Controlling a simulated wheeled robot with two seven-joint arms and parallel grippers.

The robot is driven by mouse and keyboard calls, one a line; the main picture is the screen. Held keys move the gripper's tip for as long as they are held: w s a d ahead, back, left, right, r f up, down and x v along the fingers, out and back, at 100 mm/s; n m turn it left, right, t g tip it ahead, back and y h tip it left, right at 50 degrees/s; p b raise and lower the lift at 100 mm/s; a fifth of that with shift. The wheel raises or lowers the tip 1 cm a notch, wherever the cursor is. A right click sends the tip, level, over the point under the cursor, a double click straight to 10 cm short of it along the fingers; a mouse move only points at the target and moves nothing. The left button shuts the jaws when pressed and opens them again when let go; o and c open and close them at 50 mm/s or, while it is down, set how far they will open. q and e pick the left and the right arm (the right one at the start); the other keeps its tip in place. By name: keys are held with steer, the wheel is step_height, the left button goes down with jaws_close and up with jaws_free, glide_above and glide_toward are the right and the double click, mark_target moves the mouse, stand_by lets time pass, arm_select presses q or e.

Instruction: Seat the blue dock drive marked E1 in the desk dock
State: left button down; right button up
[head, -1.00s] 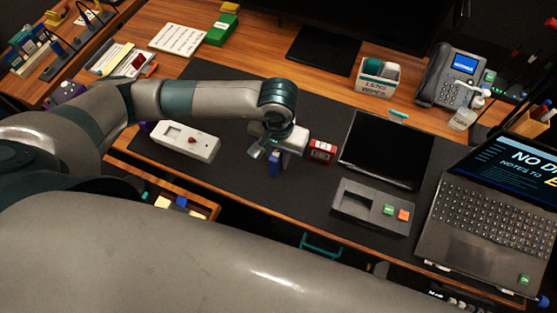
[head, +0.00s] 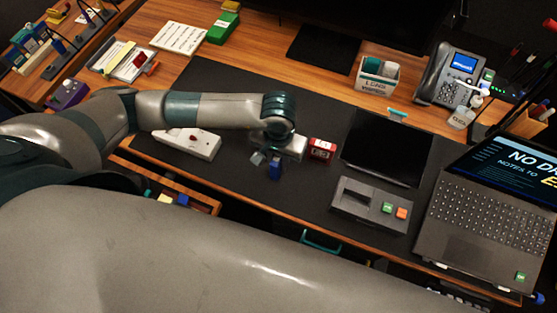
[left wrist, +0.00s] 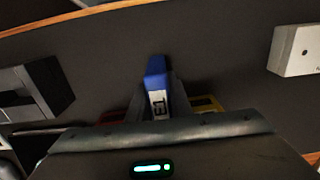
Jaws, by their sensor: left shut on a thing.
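The blue drive (head: 275,171) hangs from my left gripper (head: 268,160) over the dark desk mat. In the left wrist view the blue drive (left wrist: 155,68) stands between the two fingers of my left gripper (left wrist: 157,98), its white E1 label facing the camera. The gripper is shut on it. A grey box with a dark recess (head: 370,206), which looks like the desk dock, lies on the mat to the right, apart from the drive. It seems to be the grey box at the left of the wrist view (left wrist: 15,98). My right gripper is not in view.
A red box (head: 322,149) stands close to the right of my left gripper. A white device (head: 192,143) lies to the left, partly behind my arm. A black tablet (head: 386,146) and a laptop (head: 465,200) are farther right. The mat's front strip is mostly clear.

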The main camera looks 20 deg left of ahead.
arm_select(q)
steer(key=shift+f, duration=0.1)
steer(key=c, duration=1.6)
jaws_free()
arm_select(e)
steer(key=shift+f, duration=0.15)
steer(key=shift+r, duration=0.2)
